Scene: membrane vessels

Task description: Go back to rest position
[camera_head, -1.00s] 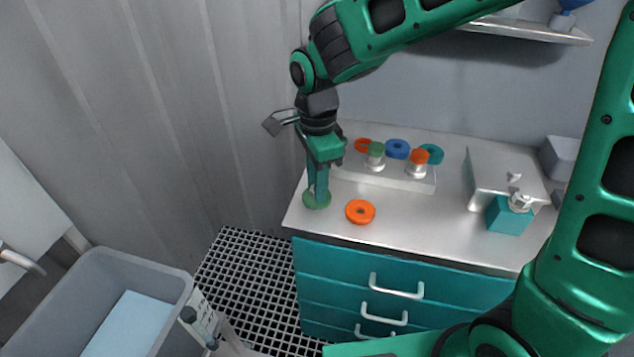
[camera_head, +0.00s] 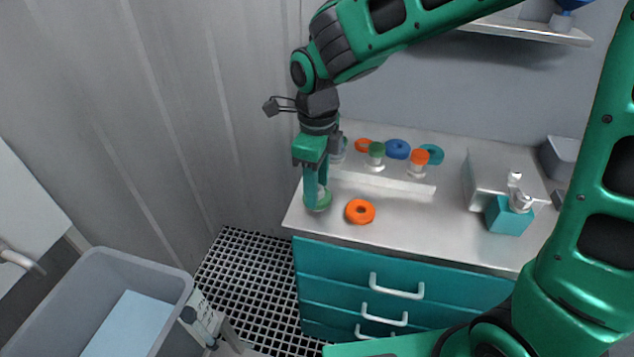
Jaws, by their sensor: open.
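My gripper (camera_head: 316,203) points down over the left end of the steel counter (camera_head: 405,222). Its teal fingers are open around or just in front of a green ring-like piece (camera_head: 322,199) on the counter. The fingers hide part of that piece, and I cannot tell whether they touch it. An orange ring (camera_head: 360,211) lies flat on the counter just right of my gripper.
Behind are a rack (camera_head: 385,180) with small capped vessels, a blue ring (camera_head: 397,149) and a teal ring (camera_head: 432,154). A teal bottle (camera_head: 509,214) stands at right. A grey bin (camera_head: 95,275) is lower left. A shelf (camera_head: 525,30) hangs upper right.

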